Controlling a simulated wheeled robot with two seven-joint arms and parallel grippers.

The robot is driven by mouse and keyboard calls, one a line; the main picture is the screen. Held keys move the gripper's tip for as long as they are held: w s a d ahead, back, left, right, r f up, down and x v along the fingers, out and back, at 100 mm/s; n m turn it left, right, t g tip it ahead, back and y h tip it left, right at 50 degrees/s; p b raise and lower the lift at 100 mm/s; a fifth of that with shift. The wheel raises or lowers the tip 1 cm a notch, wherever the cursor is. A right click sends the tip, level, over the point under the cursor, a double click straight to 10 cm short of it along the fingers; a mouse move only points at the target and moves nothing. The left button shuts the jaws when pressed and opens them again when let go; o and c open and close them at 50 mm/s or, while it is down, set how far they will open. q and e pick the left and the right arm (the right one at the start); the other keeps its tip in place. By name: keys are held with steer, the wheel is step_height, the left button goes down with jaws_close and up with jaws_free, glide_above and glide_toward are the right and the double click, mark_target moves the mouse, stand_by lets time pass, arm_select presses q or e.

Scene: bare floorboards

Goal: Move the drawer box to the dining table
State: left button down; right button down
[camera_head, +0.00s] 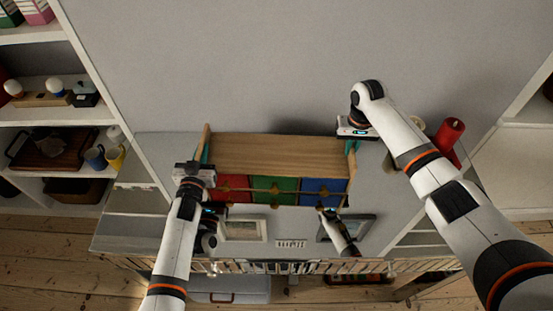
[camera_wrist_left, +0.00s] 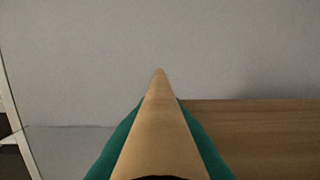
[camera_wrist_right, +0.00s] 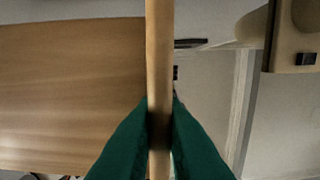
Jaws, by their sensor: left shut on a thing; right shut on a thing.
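The drawer box (camera_head: 278,155) has a light wooden top and red (camera_head: 232,188), green (camera_head: 275,190) and blue (camera_head: 322,192) drawer fronts with small knobs. It is on or just over a grey cabinet top against the wall; I cannot tell whether it touches. My left gripper (camera_head: 205,152) is shut on the box's left side panel. In the left wrist view the green fingers (camera_wrist_left: 160,140) pinch that panel's edge. My right gripper (camera_head: 351,148) is shut on the right side panel, its green fingers (camera_wrist_right: 160,130) either side of the edge. No dining table is identifiable.
Framed pictures (camera_head: 243,228) appear in front of the box. White shelves (camera_head: 45,110) with mugs and other items stand at the left. Wooden floorboards (camera_head: 45,260) show below.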

mark_target(200, 147)
stand_by(0.8)
